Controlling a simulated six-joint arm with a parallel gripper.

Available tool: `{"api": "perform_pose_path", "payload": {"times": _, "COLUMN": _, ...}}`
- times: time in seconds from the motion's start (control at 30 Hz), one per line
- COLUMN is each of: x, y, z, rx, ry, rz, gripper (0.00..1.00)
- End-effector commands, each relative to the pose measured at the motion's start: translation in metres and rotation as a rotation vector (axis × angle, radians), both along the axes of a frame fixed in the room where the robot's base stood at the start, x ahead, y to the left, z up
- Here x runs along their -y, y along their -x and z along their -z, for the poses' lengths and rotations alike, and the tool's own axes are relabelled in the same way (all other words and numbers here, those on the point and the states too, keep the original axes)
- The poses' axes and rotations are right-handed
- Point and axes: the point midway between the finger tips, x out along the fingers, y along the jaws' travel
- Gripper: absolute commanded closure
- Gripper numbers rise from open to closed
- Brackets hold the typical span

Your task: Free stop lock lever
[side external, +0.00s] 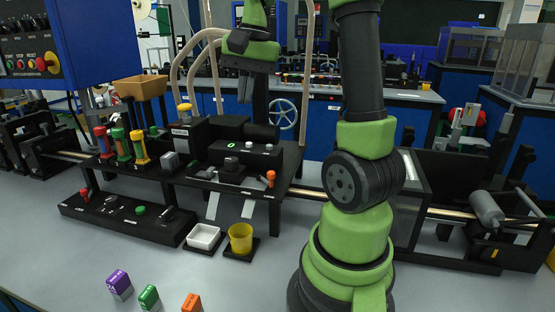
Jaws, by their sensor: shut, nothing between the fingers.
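My gripper (245,97) points down in the upper middle, above and behind the black machine bench. It is shut and empty, well clear of everything below it. A small lever with an orange knob (270,176) stands at the front right of the raised black bench (290,160). Another lever with a red knob (84,193) stands at the left end of the low black panel (120,222). I cannot read the labels, so I cannot tell which one is the stop lock lever.
A white tray (203,237) and a yellow cup (240,238) stand before the bench. Purple (119,284), green (149,297) and orange (191,303) blocks lie at the front. Red, green and yellow upright handles (139,147) crowd the bench's left.

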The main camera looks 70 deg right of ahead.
Motion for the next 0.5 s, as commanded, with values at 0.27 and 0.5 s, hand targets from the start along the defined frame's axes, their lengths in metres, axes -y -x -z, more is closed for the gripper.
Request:
{"api": "perform_pose_path", "payload": {"times": 0.27, "x": 0.096, "y": 0.034, "z": 0.042, "rx": -0.150, "ry": -0.191, "rz": 0.358, "gripper": 1.00}}
{"api": "perform_pose_path", "payload": {"times": 0.5, "x": 0.127, "y": 0.058, "z": 0.062, "rx": -0.192, "ry": -0.277, "rz": 0.501, "gripper": 1.00}}
